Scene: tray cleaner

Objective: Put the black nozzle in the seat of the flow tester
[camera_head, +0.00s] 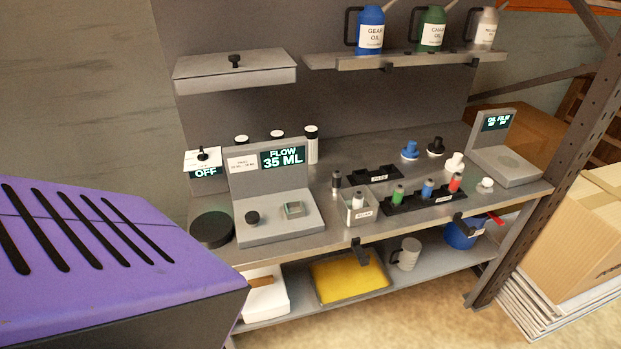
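The flow tester (279,232) stands at the left of the bench, a light grey base with an upright panel whose display reads FLOW 35 ML. On its base are a round black knob-like piece (252,217) and a small square greenish-grey fitting (293,210); I cannot tell for sure which is the seat. A black piece with a wide base and narrower top (435,148), likely the black nozzle, stands at the back right of the bench. Similar blue (410,151) and white (455,162) pieces stand near it. Neither of my grippers shows.
A black rack (427,201) holds green, blue and red-topped bottles. A second display device (506,166) stands at the right end. A purple slotted housing (90,240) fills the left foreground. A shelf (405,58) with oil jugs hangs above.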

